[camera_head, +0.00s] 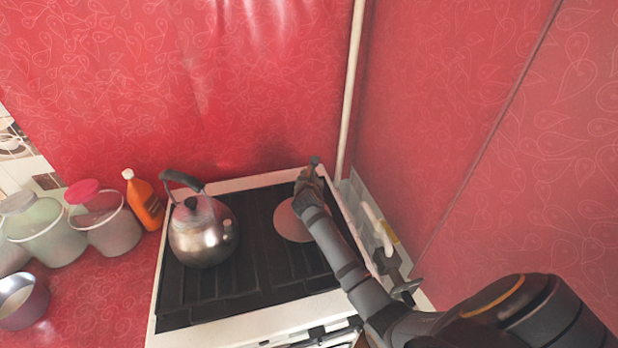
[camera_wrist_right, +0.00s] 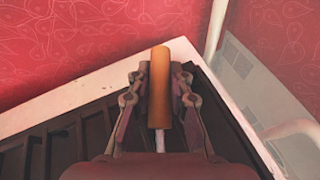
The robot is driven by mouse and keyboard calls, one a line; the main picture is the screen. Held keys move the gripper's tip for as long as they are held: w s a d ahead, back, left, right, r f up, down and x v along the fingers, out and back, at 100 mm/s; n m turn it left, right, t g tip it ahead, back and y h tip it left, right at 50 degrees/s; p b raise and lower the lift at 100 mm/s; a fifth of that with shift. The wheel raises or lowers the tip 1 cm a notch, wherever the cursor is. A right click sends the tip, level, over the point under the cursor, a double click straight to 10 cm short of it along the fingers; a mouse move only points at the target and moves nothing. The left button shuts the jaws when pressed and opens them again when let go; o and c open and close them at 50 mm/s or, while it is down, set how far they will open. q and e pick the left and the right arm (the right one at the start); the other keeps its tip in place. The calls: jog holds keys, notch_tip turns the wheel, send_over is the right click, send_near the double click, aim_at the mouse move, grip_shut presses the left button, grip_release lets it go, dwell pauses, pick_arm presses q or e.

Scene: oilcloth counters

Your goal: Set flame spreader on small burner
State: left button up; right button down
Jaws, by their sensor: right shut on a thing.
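The flame spreader's round, pinkish disc (camera_head: 287,222) is over the right side of the black hob grate in the head view, partly covered by my right arm. Whether it touches the grate I cannot tell. My right gripper (camera_head: 309,183) is at the back right of the stove, shut on the spreader's handle. In the right wrist view, the orange-brown handle (camera_wrist_right: 160,92) with its pale metal shaft stands between the fingers of the right gripper (camera_wrist_right: 160,82). The small burner is not visible under the disc and arm. My left gripper is out of view.
A steel kettle (camera_head: 203,240) stands on the left half of the stove (camera_head: 240,333). An orange bottle (camera_head: 146,205), lidded jars (camera_head: 105,222) and a small pot (camera_head: 22,303) are on the left counter. A pale pipe (camera_head: 350,90) rises behind the stove.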

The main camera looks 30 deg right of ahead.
jog(key=shift+f, duration=0.55)
dwell(0.4)
jog(key=c, duration=1.1)
grip_release()
jog(key=shift+c, duration=0.2)
jog(key=v, duration=1.2)
jog(key=shift+s, duration=0.1)
